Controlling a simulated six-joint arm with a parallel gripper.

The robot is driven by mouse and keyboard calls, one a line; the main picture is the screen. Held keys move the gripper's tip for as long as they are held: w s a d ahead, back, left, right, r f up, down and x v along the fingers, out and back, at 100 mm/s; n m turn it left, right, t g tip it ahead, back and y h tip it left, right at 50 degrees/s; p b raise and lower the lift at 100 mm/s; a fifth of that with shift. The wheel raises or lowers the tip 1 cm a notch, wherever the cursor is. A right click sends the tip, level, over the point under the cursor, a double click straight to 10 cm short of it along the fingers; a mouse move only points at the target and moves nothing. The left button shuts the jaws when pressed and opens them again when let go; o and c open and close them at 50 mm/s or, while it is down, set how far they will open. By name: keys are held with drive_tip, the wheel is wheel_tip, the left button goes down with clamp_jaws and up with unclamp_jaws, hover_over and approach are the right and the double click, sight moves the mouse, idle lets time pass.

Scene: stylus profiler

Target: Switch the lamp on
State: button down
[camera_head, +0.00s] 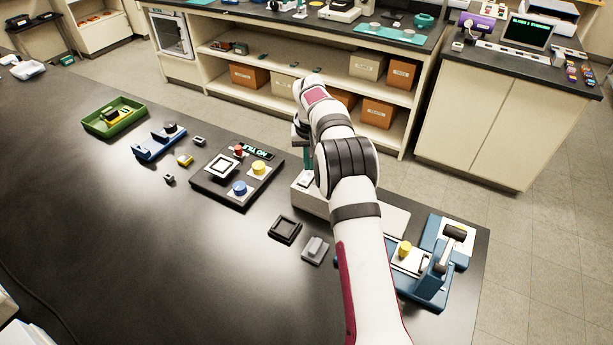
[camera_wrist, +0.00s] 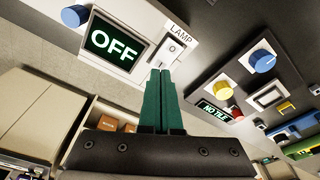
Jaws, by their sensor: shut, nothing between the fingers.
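In the head view my gripper (camera_head: 307,163) is largely hidden by my arm, above the pale instrument (camera_head: 314,204), which my arm also partly covers.
A dark panel (camera_head: 224,194) with coloured knobs and a NO TILE display stands left of the instrument. A blue device (camera_head: 429,288) stands to the right. A black tray (camera_head: 284,230) and grey block (camera_head: 315,249) lie in front. The bench is clear at front left.

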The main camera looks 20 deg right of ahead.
sight(309, 174)
drive_tip(key=shift+f, duration=0.85)
idle(0.5)
wheel_tip(309, 174, up, 6)
drive_tip(key=shift+r, duration=0.5)
